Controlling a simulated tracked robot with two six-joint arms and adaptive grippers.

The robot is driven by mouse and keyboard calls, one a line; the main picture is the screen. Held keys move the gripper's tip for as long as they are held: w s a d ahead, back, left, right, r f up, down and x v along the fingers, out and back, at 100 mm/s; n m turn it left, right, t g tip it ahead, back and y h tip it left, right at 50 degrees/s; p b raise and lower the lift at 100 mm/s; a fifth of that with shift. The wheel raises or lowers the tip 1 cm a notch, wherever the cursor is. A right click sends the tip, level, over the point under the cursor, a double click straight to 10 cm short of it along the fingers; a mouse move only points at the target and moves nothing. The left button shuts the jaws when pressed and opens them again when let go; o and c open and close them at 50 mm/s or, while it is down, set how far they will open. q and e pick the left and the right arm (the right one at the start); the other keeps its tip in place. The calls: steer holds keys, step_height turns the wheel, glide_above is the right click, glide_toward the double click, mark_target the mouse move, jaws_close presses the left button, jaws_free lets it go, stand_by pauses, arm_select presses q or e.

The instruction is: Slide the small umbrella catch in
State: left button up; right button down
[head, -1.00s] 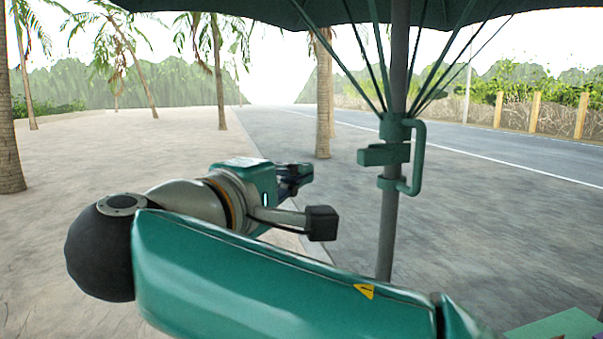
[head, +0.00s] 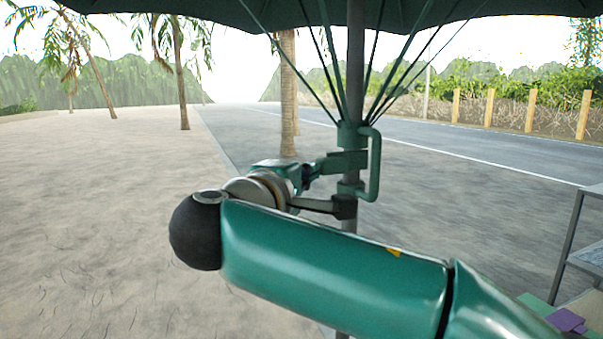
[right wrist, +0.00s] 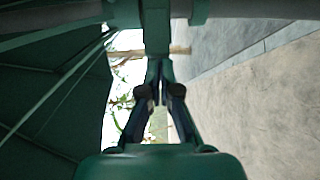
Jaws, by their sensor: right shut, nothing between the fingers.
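The small green catch (head: 343,161) sticks out to the left from the umbrella's green runner (head: 349,136) on the grey pole (head: 354,75). A green loop handle (head: 376,165) stands on the runner's right side. My right gripper (head: 316,172) is just left of the catch, partly hidden by its own wrist parts. In the right wrist view my right gripper (right wrist: 159,72) is shut and empty, its fingertips close to the end of the catch (right wrist: 157,38). I cannot tell whether they touch. My left gripper is not in view.
The dark green canopy (head: 240,12) spreads overhead, with thin ribs (head: 316,60) running down to the runner. A shelf stand (head: 590,225) with a purple item (head: 567,320) below it is at the right. Sandy open ground (head: 90,220) lies left.

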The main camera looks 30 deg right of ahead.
steer(key=d, duration=0.1)
steer(key=d+b, duration=0.1)
steer(key=d, duration=0.1)
steer(key=shift+s+f, duration=0.1)
steer(key=shift+s, duration=0.3)
steer(key=shift+s+d, duration=0.1)
steer(key=shift+d, duration=0.2)
steer(key=shift+a, duration=0.1)
steer(key=shift+w+a, duration=0.2)
steer(key=shift+a, duration=0.2)
steer(key=b, duration=0.1)
glide_toward(327, 171)
steer(key=a, duration=0.5)
steer(key=shift+w+d, duration=0.2)
steer(key=shift+w, duration=0.1)
